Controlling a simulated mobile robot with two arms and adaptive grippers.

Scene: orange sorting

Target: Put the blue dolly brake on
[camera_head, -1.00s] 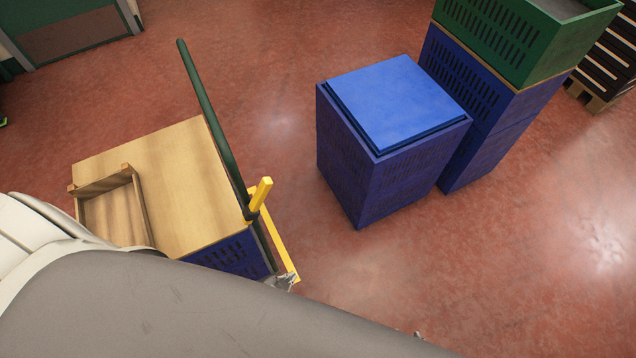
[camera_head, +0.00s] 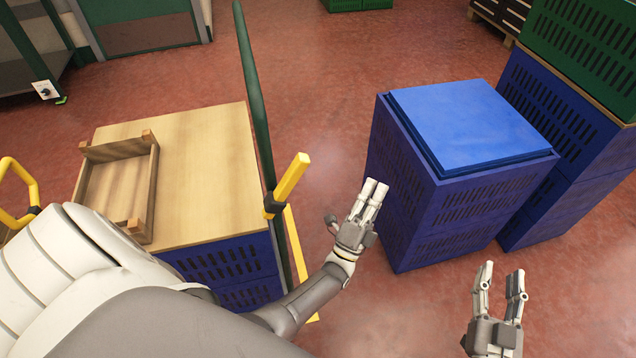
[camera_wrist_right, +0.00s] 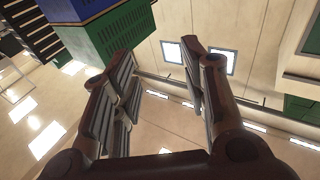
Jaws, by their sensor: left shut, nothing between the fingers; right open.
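No part is clearly recognisable as a dolly brake. A yellow lever (camera_head: 290,182) with a black joint stands beside a dark green bar (camera_head: 254,95), at the right edge of a stack of blue crates (camera_head: 225,262) topped by a wooden board (camera_head: 205,150). Another blue crate stack (camera_head: 400,205) with a blue lid (camera_head: 465,125) stands to the right. My left gripper (camera_head: 374,188) is shut and empty, between the lever and this stack. My right gripper (camera_head: 503,272) is open and empty, in front of the lidded stack; its spread fingers show in the right wrist view (camera_wrist_right: 158,55).
A wooden tray (camera_head: 148,190) lies on the board. A yellow handle (camera_head: 22,185) shows at the far left. Taller stacked blue and green crates (camera_head: 575,50) stand at the right. Red floor (camera_head: 335,130) is free between the two blue stacks.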

